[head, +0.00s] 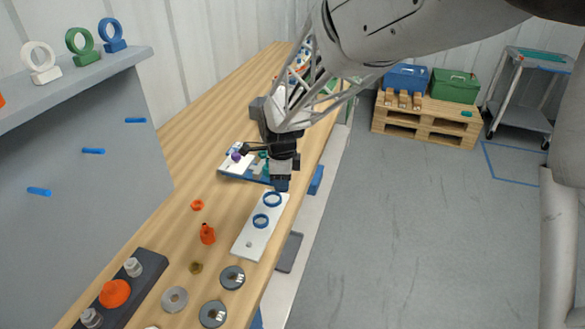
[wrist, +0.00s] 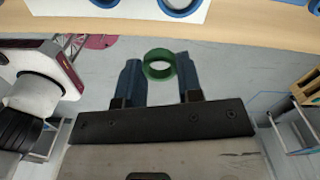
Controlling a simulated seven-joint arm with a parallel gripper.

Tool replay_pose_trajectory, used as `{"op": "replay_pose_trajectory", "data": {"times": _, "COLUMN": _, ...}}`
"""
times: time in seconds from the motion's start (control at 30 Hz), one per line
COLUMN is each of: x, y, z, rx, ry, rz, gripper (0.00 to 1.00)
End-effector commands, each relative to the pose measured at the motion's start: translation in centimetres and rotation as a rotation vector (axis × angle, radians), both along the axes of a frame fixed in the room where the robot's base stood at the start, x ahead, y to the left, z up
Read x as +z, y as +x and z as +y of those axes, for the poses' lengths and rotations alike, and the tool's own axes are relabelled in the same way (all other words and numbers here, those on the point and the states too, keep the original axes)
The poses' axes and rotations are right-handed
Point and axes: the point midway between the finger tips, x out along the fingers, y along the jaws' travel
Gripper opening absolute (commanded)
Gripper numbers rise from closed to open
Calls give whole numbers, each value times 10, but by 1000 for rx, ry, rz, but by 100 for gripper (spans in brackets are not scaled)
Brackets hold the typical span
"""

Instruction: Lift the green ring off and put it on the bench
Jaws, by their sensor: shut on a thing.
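My gripper (head: 281,184) hangs over the bench's (head: 175,205) front edge, by the far end of a white plate (head: 249,241). In the wrist view my gripper (wrist: 159,72) has its two blue fingers on either side of the green ring (wrist: 158,53), shut on it. The ring is off any surface there, with grey floor behind it. In the head view I cannot make out the held ring; the gripper hides it.
Two blue rings (head: 260,220) lie on the white plate. A blue-based board with small parts (head: 237,165) lies behind the gripper. Orange parts (head: 207,234) and grey discs (head: 232,277) lie nearer. A grey panel (head: 80,150) stands left. Bare wood shows mid-bench.

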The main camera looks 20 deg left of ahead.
Motion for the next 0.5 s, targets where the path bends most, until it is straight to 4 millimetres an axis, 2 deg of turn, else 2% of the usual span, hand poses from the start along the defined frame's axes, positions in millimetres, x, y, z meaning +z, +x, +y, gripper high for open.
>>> {"op": "replay_pose_trajectory", "data": {"times": 0.5, "x": 9, "y": 0, "z": 0, "rx": 0, "ry": 1, "rz": -1, "gripper": 12}}
